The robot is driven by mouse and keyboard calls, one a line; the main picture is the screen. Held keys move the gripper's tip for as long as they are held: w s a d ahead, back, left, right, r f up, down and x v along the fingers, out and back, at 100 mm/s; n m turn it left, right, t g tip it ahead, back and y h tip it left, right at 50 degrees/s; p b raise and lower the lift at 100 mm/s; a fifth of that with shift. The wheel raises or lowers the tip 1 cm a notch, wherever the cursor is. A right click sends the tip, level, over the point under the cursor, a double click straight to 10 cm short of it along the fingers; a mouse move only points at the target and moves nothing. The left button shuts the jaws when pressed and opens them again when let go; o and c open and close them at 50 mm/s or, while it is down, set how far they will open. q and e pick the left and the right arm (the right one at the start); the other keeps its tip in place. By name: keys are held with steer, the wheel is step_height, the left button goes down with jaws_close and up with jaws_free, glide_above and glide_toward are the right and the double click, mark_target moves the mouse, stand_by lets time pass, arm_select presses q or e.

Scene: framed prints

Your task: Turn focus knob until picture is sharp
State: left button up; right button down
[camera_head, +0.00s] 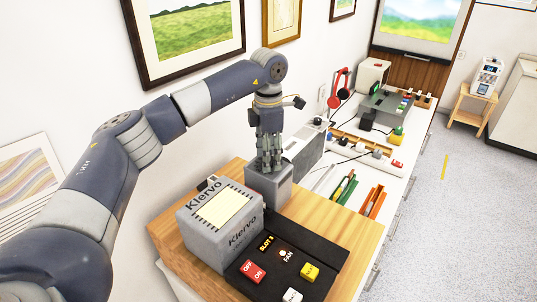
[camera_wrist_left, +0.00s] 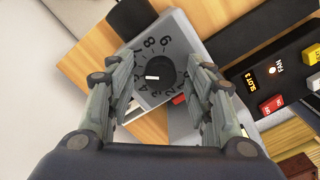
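A dark round knob (camera_wrist_left: 156,72) with a white mark sits on the numbered face of a grey box (camera_wrist_left: 180,36) in the left wrist view. My left gripper (camera_wrist_left: 165,66) is open, its fingers on either side of the knob with gaps showing. In the head view my left gripper (camera_head: 269,166) points down over the grey box (camera_head: 268,188), and its hand hides the knob. A picture (camera_head: 420,18) of a green landscape, looking blurred, shows on the screen at the upper right. My right gripper is not in view.
A grey Klervo box (camera_head: 222,225) stands beside the knob box on a wooden board (camera_head: 350,222). A black panel (camera_head: 310,262) with red, yellow and white buttons lies in front. Framed prints hang on the wall.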

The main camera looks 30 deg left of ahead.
arm_select(q)
step_height(320, 180, up, 12)
stand_by(0.7)
stand_by(0.4)
